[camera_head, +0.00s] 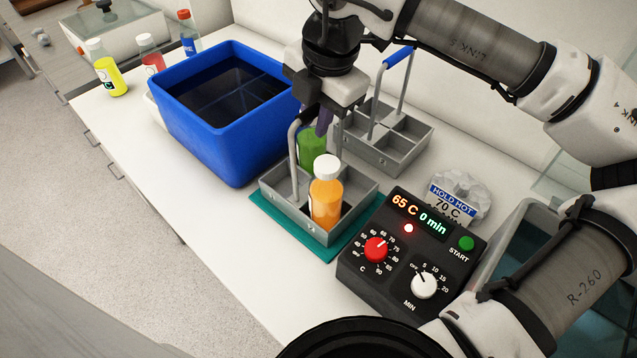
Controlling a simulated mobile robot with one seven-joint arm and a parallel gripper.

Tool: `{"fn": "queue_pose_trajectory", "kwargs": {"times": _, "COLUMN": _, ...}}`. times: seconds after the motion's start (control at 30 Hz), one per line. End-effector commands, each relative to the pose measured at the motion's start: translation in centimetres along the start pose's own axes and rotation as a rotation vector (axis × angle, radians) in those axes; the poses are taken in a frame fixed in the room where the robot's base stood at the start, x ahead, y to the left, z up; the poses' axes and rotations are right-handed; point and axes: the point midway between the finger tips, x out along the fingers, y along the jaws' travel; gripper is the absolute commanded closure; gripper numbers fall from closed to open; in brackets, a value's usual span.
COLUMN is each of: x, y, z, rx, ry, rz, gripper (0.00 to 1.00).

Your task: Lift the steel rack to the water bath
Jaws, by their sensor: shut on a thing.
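The steel rack (335,248) is a grey divided tray on a teal mat (264,203). It holds an orange bottle (326,205) with a white cap and a green bottle (311,150) behind it. Its upright handle has a purple grip (325,121). My gripper (318,112) is shut on this grip, and its fingers partly hide it. The rack appears level and at the mat; I cannot tell if there is a gap beneath it. The water bath (522,212) is the steel-rimmed tank at the right, partly hidden by my arm.
A control box (412,255) reading 65 C and 0 min stands between rack and bath. A "HOLD HOT 70 C" sign (452,203) is behind it. An empty blue-handled rack (385,150) stands behind. A blue tub (225,120) and several bottles are left.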

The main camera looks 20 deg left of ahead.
Motion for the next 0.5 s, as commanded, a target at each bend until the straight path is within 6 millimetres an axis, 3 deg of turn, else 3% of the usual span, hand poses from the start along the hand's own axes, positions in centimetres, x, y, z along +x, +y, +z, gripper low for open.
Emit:
{"fn": "queue_pose_trajectory", "kwargs": {"times": 0.3, "x": -0.4, "y": 0.1, "z": 0.0, "rx": 0.001, "ry": -0.002, "rz": 0.003, "gripper": 1.0}}
{"fn": "queue_pose_trajectory", "kwargs": {"times": 0.5, "x": -2.0, "y": 0.5, "z": 0.1, "rx": 0.002, "ry": -0.004, "rz": 0.004, "gripper": 1.0}}
